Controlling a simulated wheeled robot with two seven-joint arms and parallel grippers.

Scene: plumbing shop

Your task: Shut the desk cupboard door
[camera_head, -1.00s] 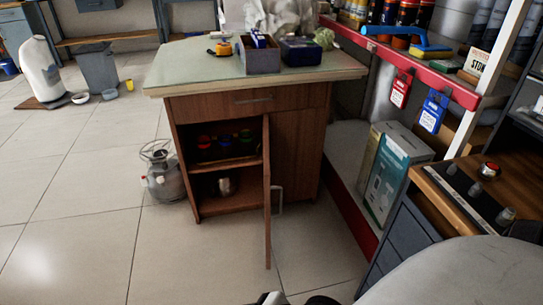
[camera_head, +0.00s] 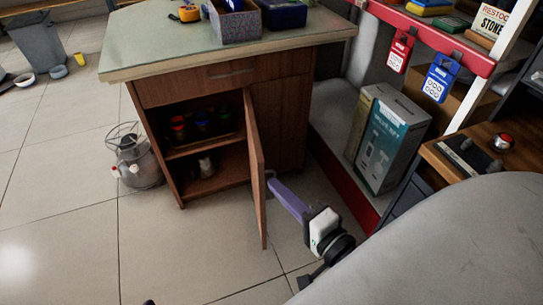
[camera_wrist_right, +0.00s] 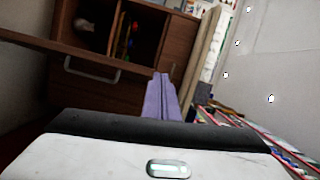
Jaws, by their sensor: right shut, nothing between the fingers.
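The wooden desk (camera_head: 285,110) has a cupboard whose door (camera_head: 256,170) stands wide open, swung out toward me. The door's outer face is on the right side. Its metal handle (camera_head: 269,176) is partly hidden; it also shows in the right wrist view (camera_wrist_right: 92,72). My right gripper (camera_head: 273,184) has its purple fingers shut and empty, their tips close to the handle side of the door. In the right wrist view the shut fingers (camera_wrist_right: 158,80) point toward the cupboard; contact with the door cannot be told. A small dark purple scrap at the bottom edge may be my left gripper (camera_head: 148,302).
Jars and a pot sit inside the cupboard. A metal canister (camera_head: 133,160) stands on the floor left of the desk. A boxed item (camera_head: 388,140) and red-edged shelving (camera_head: 440,35) stand on the right. The floor in front is clear.

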